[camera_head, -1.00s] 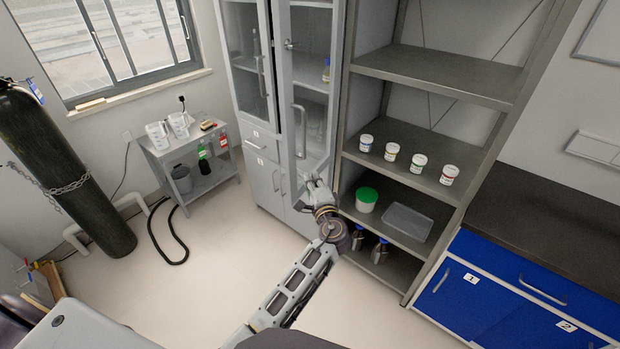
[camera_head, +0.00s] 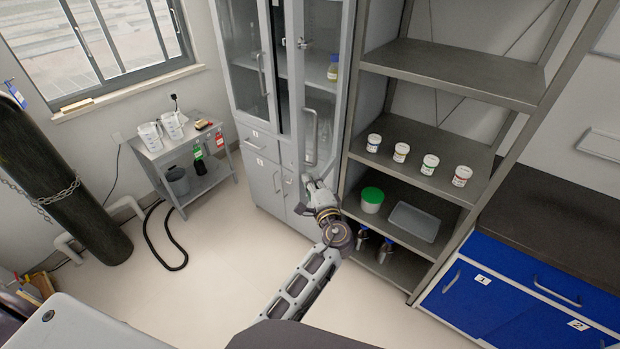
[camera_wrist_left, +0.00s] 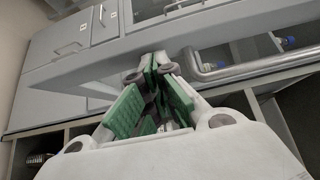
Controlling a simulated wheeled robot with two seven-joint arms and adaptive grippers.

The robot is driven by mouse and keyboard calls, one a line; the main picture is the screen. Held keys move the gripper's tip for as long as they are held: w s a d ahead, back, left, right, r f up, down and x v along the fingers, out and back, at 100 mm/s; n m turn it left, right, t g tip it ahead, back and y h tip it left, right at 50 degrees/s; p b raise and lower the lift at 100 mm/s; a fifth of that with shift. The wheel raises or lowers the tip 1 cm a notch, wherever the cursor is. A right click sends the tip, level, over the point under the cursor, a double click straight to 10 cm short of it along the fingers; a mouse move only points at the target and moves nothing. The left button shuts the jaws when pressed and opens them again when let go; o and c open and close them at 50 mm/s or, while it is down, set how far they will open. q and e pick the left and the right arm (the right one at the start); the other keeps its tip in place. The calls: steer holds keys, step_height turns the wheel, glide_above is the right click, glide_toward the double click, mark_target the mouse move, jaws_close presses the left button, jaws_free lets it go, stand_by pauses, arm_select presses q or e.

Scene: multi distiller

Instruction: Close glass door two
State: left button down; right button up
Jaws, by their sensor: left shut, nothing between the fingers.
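The tall grey cabinet has two glass doors side by side. The right glass door (camera_head: 345,105) stands a little ajar, with a dark gap between it and the left glass door (camera_head: 253,70). Its curved metal handle (camera_head: 311,138) is on its left side; the handle also shows in the left wrist view (camera_wrist_left: 235,71). My left gripper (camera_head: 308,182) is at the door's lower edge, just below the handle. Its green-padded fingers (camera_wrist_left: 152,62) are shut and empty, with the tips against or very close to the door frame; contact is hard to tell. My right gripper is out of view.
An open metal shelf (camera_head: 440,75) with jars (camera_head: 401,152), a green-lidded tub (camera_head: 371,200) and a clear tray (camera_head: 413,222) stands right of the cabinet. Blue drawers (camera_head: 500,290) are at lower right. A small cart (camera_head: 205,185) stands left. The floor before the cabinet is clear.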

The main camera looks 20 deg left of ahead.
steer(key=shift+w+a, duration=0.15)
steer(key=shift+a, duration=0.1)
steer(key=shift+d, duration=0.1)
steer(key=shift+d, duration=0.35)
